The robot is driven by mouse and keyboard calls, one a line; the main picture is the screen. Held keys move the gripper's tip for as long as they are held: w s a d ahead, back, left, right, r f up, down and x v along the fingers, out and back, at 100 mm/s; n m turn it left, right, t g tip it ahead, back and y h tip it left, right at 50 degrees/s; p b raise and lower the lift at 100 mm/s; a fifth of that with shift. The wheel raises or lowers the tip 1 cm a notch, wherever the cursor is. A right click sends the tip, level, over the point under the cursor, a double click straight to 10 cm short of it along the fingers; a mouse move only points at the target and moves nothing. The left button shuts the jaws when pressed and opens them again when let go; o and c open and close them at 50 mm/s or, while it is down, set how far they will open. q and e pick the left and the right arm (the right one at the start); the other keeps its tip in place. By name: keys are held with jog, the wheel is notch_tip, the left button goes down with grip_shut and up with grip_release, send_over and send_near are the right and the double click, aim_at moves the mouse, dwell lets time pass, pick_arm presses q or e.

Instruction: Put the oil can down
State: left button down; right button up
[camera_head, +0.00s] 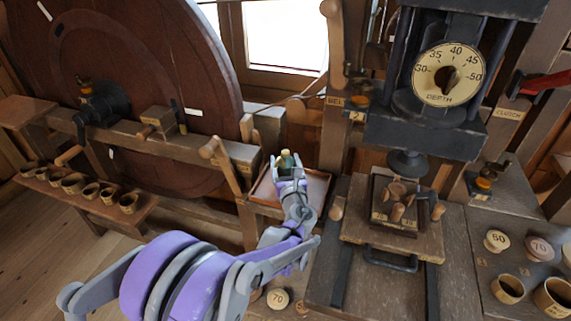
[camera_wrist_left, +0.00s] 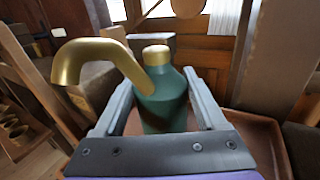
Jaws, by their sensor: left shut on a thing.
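The oil can (camera_head: 287,158) is small and green in the head view, at the far end of my left arm. In the left wrist view the oil can (camera_wrist_left: 160,100) is dark green with a brass cap and a curved brass spout that bends to the left. My left gripper (camera_head: 291,176) is shut on the can, with one finger on each side of its body. The can looks upright. A shallow brown tray (camera_head: 316,187) lies below and around it; the tray also shows in the left wrist view (camera_wrist_left: 262,135). I cannot tell whether the can touches the tray. My right gripper is not in view.
A wooden lever (camera_head: 222,160) stands left of the tray. A press with a depth dial (camera_head: 447,74) and a clamped block (camera_head: 397,205) is at the right. Several small cups (camera_head: 74,183) stand on a shelf at the left. Numbered knobs (camera_head: 497,240) lie at the right.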

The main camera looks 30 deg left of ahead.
pick_arm(q)
jog(key=shift+f, duration=0.2)
grip_release()
